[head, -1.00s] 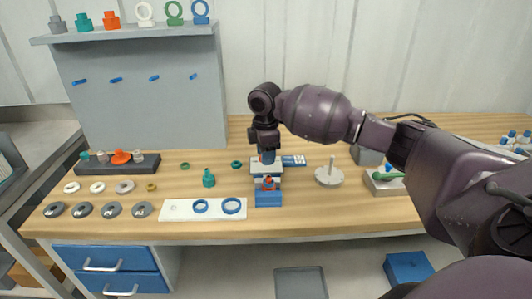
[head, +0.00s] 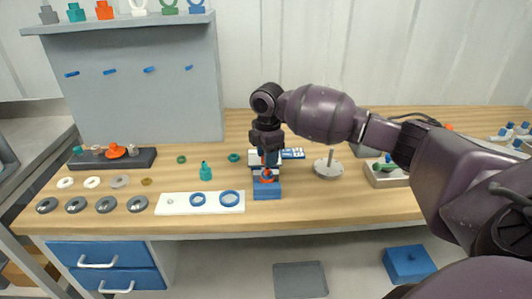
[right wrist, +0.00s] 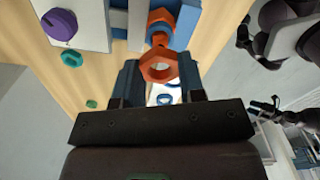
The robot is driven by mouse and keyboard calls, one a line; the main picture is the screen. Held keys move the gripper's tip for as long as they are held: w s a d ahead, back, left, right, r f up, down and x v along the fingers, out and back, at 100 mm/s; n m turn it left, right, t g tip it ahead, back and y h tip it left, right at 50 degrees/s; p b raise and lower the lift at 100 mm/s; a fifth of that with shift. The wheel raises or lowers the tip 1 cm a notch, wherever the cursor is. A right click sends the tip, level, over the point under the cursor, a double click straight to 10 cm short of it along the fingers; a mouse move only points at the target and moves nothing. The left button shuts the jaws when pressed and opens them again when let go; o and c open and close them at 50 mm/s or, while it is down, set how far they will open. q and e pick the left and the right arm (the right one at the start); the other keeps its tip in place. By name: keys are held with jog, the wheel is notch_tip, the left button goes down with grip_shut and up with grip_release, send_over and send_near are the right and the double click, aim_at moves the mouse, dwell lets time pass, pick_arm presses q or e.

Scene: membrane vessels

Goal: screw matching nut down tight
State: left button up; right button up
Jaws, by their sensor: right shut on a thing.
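My right gripper (head: 267,158) is over the workbench, just above a blue block (head: 267,191) near the front edge. In the right wrist view the right gripper (right wrist: 160,78) is shut on an orange hex nut (right wrist: 158,68), its open ring facing the camera. An orange threaded fitting (right wrist: 160,20) sits on the blue block just beyond the nut; it also shows in the head view (head: 267,178). Nut and fitting overlap in the wrist picture, and I cannot tell if they touch. My left gripper does not show in the head view.
A white board (head: 180,204) with blue rings lies left of the block. A teal bottle-like part (head: 206,172) stands behind it. A grey disc with a post (head: 328,168) stands to the right. A dark rack (head: 140,160) with fittings is at far left. Bare bench lies front right.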

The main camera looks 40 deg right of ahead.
jog(key=shift+f+b, duration=0.35)
jog(key=shift+f, duration=1.25)
jog(key=o, duration=1)
jog(key=shift+c, duration=0.2)
notch_tip(320, 180, up, 11)
jog(key=p, duration=0.1)
jog(key=shift+f, duration=0.1)
